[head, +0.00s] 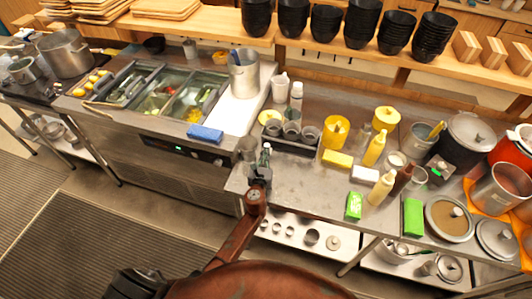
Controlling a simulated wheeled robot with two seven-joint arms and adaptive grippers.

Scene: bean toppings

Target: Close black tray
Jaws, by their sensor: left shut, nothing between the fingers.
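The prep counter at the left has a wide black-framed tray section (160,78) with glassy panels, and food shows through or inside it. I cannot tell clearly which panels are open. A smaller black tray (288,143) holding metal cups stands on the steel table at the middle. My left gripper (266,150) is shut and empty, pointing away from me near the front left corner of that table, just left of the small black tray. I cannot tell whether it touches anything. My right gripper is not in view.
A blue sponge (205,133) lies on the prep counter's front edge. A tall metal pot (243,75) stands on a white board. Yellow bottles (374,148), sponges and pots crowd the right table. Black bowls (293,17) line the shelf. Floor at lower left is clear.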

